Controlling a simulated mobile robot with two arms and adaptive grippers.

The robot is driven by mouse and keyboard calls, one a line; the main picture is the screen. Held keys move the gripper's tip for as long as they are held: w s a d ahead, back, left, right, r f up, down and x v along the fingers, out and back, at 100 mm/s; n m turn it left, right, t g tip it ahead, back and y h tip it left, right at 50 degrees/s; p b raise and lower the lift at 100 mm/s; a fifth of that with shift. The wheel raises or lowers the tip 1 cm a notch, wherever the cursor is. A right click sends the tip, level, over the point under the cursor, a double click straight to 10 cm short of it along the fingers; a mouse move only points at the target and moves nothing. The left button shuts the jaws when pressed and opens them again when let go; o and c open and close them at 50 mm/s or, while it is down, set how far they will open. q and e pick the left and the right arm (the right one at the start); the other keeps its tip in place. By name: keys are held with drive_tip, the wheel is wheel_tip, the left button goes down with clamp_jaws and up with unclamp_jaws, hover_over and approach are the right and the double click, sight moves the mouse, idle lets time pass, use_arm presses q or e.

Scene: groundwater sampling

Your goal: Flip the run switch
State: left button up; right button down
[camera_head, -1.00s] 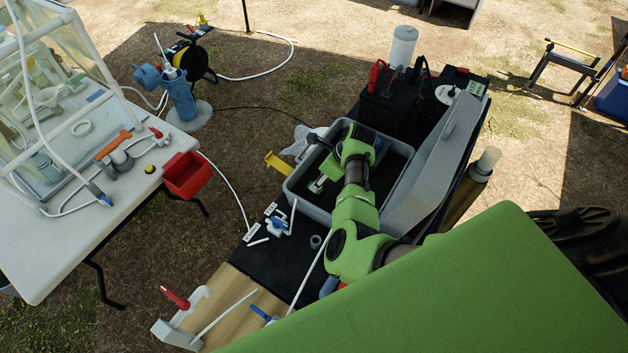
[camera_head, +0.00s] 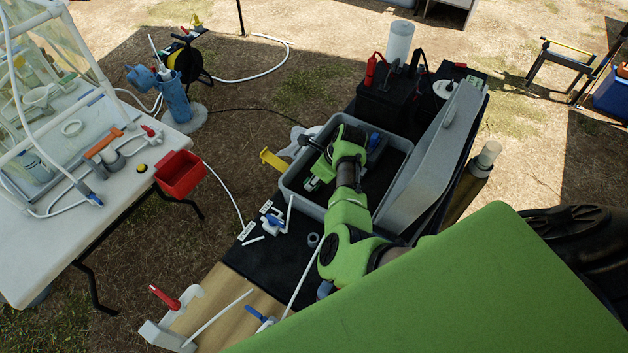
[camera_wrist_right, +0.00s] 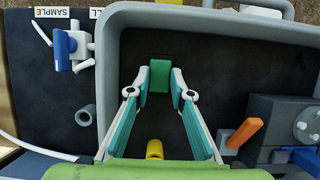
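No switch is clearly marked as the run switch. A dark device (camera_wrist_right: 285,115) with a round grey knob stands in the grey tray (camera_wrist_right: 225,25), at the right of the right wrist view. An orange lever (camera_wrist_right: 243,133) sticks out of its left side. My right gripper (camera_wrist_right: 160,90) points down into the tray, left of the lever and apart from it. Its tips are separated, with a green block (camera_wrist_right: 159,74) between them; I cannot tell whether they grip it. In the head view, my right gripper (camera_head: 318,177) is over the tray and my arm partly hides the device. My left gripper is out of view.
A grey case (camera_head: 435,150) stands along the tray's right side and black boxes (camera_head: 385,100) behind it. A blue-handled valve (camera_wrist_right: 68,45) and a grey ring (camera_wrist_right: 85,115) lie left of the tray. The white table (camera_head: 60,240) is at the left.

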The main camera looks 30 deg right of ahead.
drive_tip(key=shift+w+a+r+g, duration=0.1)
drive_tip(key=shift+a+g, duration=0.15)
drive_tip(key=shift+g, duration=0.25)
drive_tip(key=shift+w+h, duration=0.15)
drive_tip(key=shift+h, duration=0.25)
drive_tip(key=shift+w+a+f+g+h+b, duration=0.2)
drive_tip(key=shift+f+g+h+b, duration=0.2)
drive_tip(key=shift+g+b, duration=0.6)
drive_tip(key=shift+b, duration=0.3)
drive_tip(key=shift+r+g+h, duration=0.2)
drive_tip(key=shift+g+h, duration=0.1)
drive_tip(key=shift+g, duration=0.1)
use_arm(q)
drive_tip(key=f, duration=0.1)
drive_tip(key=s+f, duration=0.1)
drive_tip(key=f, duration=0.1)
use_arm(e)
drive_tip(key=c, duration=1.8)
unclamp_jaws()
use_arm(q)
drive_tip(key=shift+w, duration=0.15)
use_arm(e)
drive_tip(key=shift+w, duration=0.1)
